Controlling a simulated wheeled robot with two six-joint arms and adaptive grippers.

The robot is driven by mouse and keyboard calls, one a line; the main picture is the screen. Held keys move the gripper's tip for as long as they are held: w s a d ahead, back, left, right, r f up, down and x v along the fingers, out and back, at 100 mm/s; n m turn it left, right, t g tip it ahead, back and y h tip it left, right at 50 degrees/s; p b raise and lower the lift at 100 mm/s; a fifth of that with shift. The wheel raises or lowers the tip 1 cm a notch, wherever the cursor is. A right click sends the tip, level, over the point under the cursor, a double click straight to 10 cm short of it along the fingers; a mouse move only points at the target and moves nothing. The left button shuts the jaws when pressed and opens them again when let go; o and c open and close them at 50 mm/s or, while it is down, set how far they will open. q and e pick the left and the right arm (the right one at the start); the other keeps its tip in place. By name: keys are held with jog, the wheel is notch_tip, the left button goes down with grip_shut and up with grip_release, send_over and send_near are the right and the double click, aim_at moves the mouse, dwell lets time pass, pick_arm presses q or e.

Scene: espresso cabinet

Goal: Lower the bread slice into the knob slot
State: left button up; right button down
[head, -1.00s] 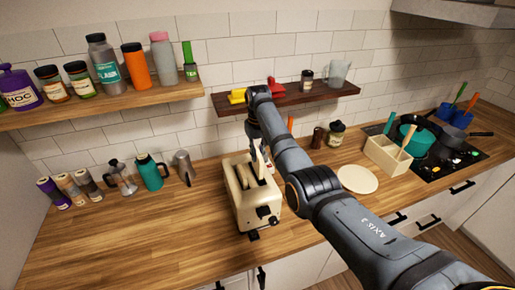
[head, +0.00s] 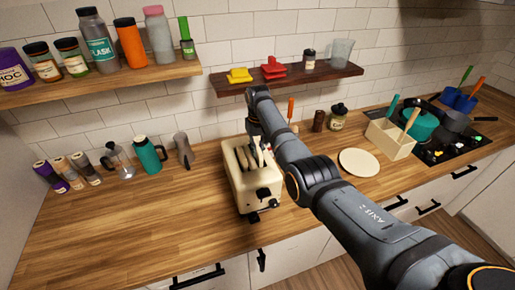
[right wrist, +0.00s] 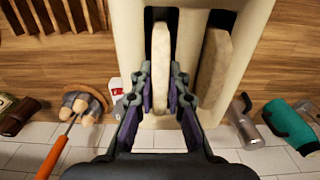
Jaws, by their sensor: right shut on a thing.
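The cream toaster (head: 260,197) stands on the wooden counter, with two long slots on top. My right gripper (right wrist: 161,72) is shut on a pale bread slice (right wrist: 162,48), one finger on each side. In the right wrist view this slice is lined up with the left slot, whose dark opening (right wrist: 160,14) shows around its far end; how deep it sits is hard to tell. A second, browner slice (right wrist: 214,62) is in the right slot. In the head view, my right forearm and gripper partly hide the toaster's back. My left gripper is out of view.
A teal jug (head: 149,155) and a steel pot (head: 183,150) stand left of the toaster. A round plate (head: 359,162) and a utensil box (head: 388,139) are to the right. A dark shelf (head: 290,82) hangs above. The counter's left front is clear.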

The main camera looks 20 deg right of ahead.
jog(key=c, duration=1.3)
grip_release()
jog(key=shift+o, duration=0.2)
jog(key=o, duration=0.5)
notch_tip(320, 180, up, 3)
jog(key=p, duration=0.3)
jog(key=shift+r, duration=2.55)
